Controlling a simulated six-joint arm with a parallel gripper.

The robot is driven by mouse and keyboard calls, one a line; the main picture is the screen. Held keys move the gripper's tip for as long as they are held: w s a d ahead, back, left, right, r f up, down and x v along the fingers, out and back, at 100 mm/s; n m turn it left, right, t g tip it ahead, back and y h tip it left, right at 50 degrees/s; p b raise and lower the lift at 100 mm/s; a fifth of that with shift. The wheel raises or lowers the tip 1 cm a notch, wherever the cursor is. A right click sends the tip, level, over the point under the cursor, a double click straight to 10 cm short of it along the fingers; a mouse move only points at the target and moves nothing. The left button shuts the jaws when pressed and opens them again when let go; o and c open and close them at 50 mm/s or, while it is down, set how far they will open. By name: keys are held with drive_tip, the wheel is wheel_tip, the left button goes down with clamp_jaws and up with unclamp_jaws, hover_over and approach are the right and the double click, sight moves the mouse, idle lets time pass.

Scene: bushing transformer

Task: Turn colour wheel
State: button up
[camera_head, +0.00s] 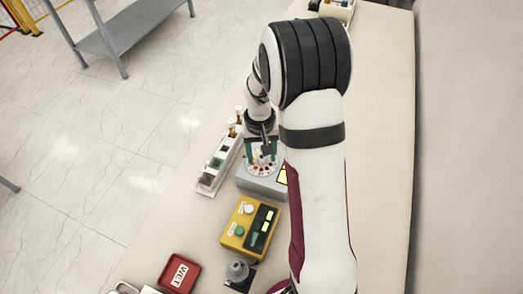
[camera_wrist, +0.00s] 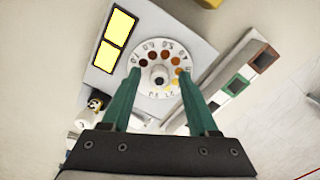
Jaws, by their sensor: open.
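Whether the fingers touch the wheel I cannot tell.
A white rack (camera_head: 212,172) with coloured squares stands left of the box. A yellow device (camera_head: 250,226) with buttons lies in front of it. A red tray (camera_head: 179,272) labelled WET and a small grey knob device (camera_head: 238,271) are nearer. The table's left edge is close to the rack.

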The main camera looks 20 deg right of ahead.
sight(260, 158)
wheel_tip(260, 158, up, 16)
drive_tip(key=shift+a, duration=0.2)
drive_tip(key=shift+f, duration=0.1)
drive_tip(key=s+a+m+y, duration=0.1)
drive_tip(key=s+a, duration=0.4)
drive_tip(key=s, duration=0.7)
drive_tip(key=s+a+f+m+y, duration=0.1)
drive_tip(key=s+a, duration=0.5)
drive_tip(key=s, duration=0.6)
drive_tip(key=shift+s+a, duration=0.15)
drive_tip(key=shift+s, duration=0.2)
drive_tip(key=shift+o, duration=0.3)
